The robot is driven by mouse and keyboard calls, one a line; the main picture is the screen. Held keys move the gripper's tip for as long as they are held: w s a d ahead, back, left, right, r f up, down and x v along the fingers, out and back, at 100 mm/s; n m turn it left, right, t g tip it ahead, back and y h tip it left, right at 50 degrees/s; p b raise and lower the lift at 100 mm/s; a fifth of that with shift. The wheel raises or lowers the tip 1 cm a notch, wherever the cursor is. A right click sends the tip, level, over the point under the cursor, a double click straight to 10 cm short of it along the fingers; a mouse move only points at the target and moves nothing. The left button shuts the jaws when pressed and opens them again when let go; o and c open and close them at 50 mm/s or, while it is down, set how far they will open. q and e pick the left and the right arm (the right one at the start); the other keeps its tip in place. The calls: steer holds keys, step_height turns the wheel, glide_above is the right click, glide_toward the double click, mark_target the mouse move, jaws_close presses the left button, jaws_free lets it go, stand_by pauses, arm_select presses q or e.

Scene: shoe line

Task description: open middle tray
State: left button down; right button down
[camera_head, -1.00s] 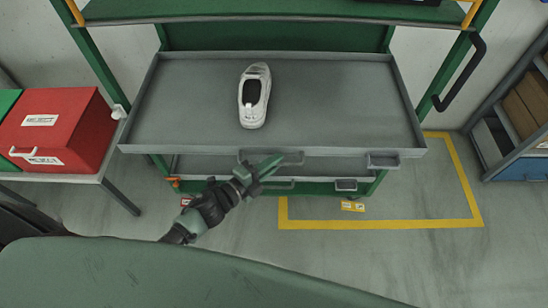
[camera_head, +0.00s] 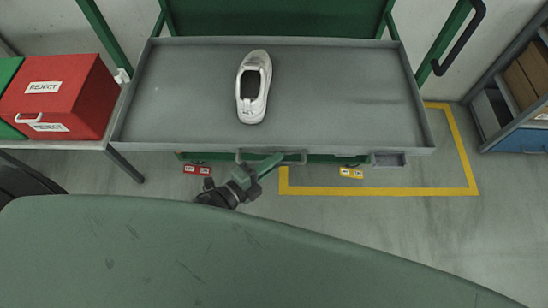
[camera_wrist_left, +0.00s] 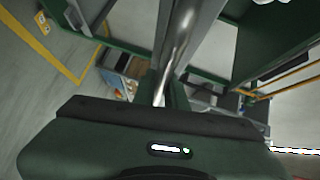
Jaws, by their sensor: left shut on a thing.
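A grey tray (camera_head: 340,95) stands pulled out toward me in the head view, with a white shoe (camera_head: 253,88) lying on it. Its bar handle (camera_head: 243,157) is on the front edge. My left gripper (camera_head: 270,164) is just below that edge, overlapping the handle in the picture. It is shut on a metal bar handle (camera_wrist_left: 178,50), which runs away from the gripper in the left wrist view. I cannot tell which tray this handle belongs to. The lower trays are mostly hidden under the pulled-out one. My right gripper is not in view.
A red reject box (camera_head: 60,97) stands on a table at the left. A shelf with brown boxes (camera_head: 527,100) stands at the right. Small red and yellow labels show below the tray.

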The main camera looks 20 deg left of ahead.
arm_select(q)
steer(key=c, duration=1.5)
jaws_free()
steer(key=shift+o, duration=0.2)
steer(key=shift+s, duration=0.1)
steer(key=shift+s+a, duration=0.25)
steer(key=shift+s, duration=0.1)
steer(key=b+v, duration=0.1)
steer(key=v, duration=0.5)
steer(key=shift+s+a, duration=0.2)
steer(key=shift+s, duration=0.15)
steer(key=shift+r, duration=0.1)
